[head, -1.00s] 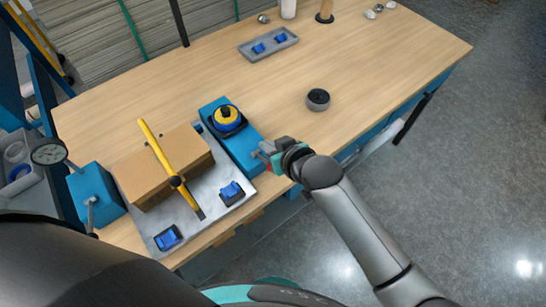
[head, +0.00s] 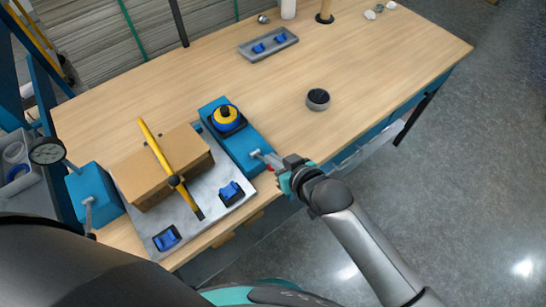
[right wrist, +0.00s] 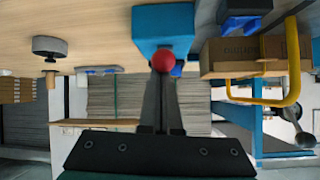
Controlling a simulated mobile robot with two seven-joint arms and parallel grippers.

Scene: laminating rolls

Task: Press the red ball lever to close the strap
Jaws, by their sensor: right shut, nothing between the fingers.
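The red ball (right wrist: 163,60) is at the end of a lever on a blue block (right wrist: 163,27) in the right wrist view. In the head view only a sliver of the ball (head: 270,168) shows beside my right gripper (head: 281,164). The gripper is shut and empty, its fingers pointing at the ball in the wrist view (right wrist: 163,105); I cannot tell whether they touch it. A yellow strap (head: 157,148) lies over a cardboard box (head: 190,165) on a grey plate (head: 205,200). My left gripper is out of view.
A blue and yellow round part (head: 226,118) sits on the blue block. Blue clips (head: 231,192) are on the plate, and a dial gauge (head: 47,150) stands at left. A dark round puck (head: 318,99) and a grey tray (head: 268,45) lie farther back. The table's right side is mostly clear.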

